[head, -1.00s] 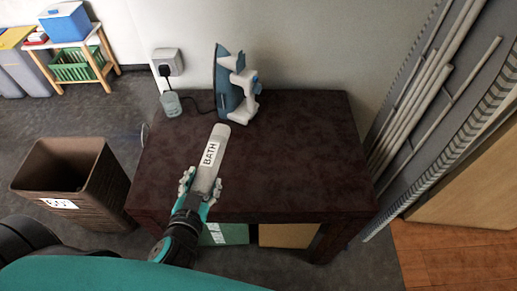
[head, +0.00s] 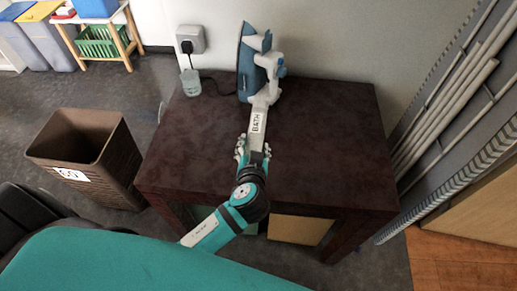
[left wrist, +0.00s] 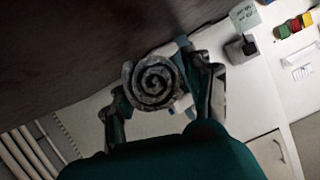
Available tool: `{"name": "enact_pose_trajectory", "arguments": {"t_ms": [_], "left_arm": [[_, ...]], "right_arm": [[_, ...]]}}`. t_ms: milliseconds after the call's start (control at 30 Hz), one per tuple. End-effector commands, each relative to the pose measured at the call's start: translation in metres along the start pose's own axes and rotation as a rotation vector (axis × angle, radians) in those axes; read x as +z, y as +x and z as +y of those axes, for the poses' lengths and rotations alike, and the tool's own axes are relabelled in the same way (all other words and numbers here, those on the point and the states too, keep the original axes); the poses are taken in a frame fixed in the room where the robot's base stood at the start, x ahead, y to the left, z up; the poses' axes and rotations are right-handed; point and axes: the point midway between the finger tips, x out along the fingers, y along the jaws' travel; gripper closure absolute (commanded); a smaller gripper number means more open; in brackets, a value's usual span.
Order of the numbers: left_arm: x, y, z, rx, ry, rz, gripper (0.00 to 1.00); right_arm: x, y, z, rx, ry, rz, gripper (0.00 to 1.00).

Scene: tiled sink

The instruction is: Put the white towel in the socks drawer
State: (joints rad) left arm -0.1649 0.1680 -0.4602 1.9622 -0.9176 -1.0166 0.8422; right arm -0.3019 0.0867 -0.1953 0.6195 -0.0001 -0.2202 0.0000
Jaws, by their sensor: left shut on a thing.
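The white towel (head: 257,126) is rolled up, with a label reading BATH. It extends over the dark table from my left gripper (head: 253,152), which is shut on its near end. In the left wrist view the towel's spiral end (left wrist: 154,82) shows between the fingers of my left gripper (left wrist: 160,90). The towel's far end reaches close to the iron in the head view; I cannot tell whether they touch. No drawer labelled for socks can be made out. My right gripper is not in view.
A dark table (head: 325,130) bears a blue and white iron (head: 258,65) at its back. A tan box (head: 300,230) sits under it. A brown basket (head: 85,150) stands left, grey pipes (head: 450,105) right. The table's right half is clear.

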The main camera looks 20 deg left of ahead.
Motion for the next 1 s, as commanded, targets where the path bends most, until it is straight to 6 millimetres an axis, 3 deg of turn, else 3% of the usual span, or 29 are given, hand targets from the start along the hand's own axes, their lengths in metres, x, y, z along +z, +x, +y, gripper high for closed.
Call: {"name": "enact_pose_trajectory", "arguments": {"t_ms": [167, 400, 800, 833, 1000], "left_arm": [[-0.005, 0.011, 0.012, -0.001, 0.000, 0.000, 0.88], [0.023, 0.022, 0.019, -0.001, 0.004, -0.002, 0.88], [0.030, 0.024, 0.021, 0.000, 0.000, -0.001, 0.88], [0.029, 0.024, 0.021, 0.000, 0.000, -0.001, 0.47], [0.029, 0.024, 0.020, 0.000, 0.000, -0.002, 0.26]], "right_arm": [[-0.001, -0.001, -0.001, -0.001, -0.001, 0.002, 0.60], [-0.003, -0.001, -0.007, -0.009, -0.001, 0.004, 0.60], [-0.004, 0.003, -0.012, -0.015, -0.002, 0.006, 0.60], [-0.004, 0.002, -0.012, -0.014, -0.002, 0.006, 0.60], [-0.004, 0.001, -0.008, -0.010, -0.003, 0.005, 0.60]]}}
